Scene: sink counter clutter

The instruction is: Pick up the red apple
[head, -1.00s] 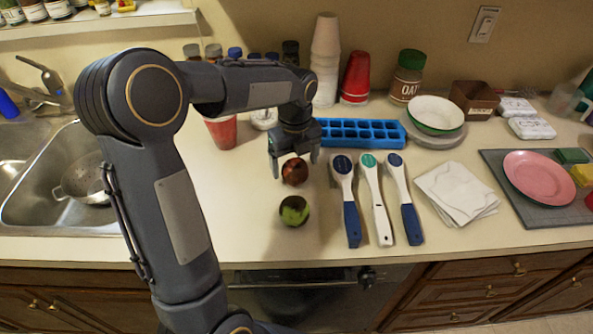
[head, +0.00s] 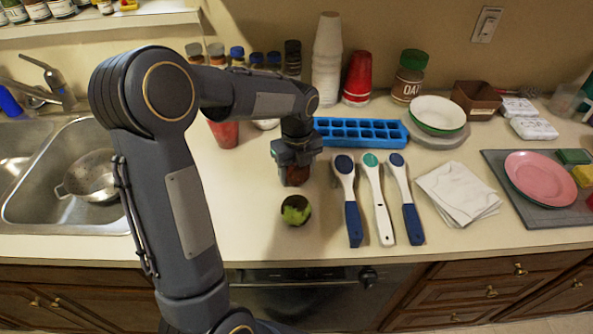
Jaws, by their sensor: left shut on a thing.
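The red apple (head: 297,175) is on the counter, left of the scrub brushes, and mostly covered by my left gripper. My left gripper (head: 296,178) points down and is shut on the red apple, with its fingers on either side. I cannot tell whether the apple still touches the counter. A green apple (head: 296,210) sits on the counter just in front of it, apart from the gripper. My right gripper is not in view.
Several brushes (head: 373,195) lie to the right, near the gripper. A blue ice tray (head: 362,132) is behind. A red cup (head: 223,132) stands left, partly behind my arm. The sink (head: 40,222) is at the left. White napkins (head: 457,193) lie right of the brushes.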

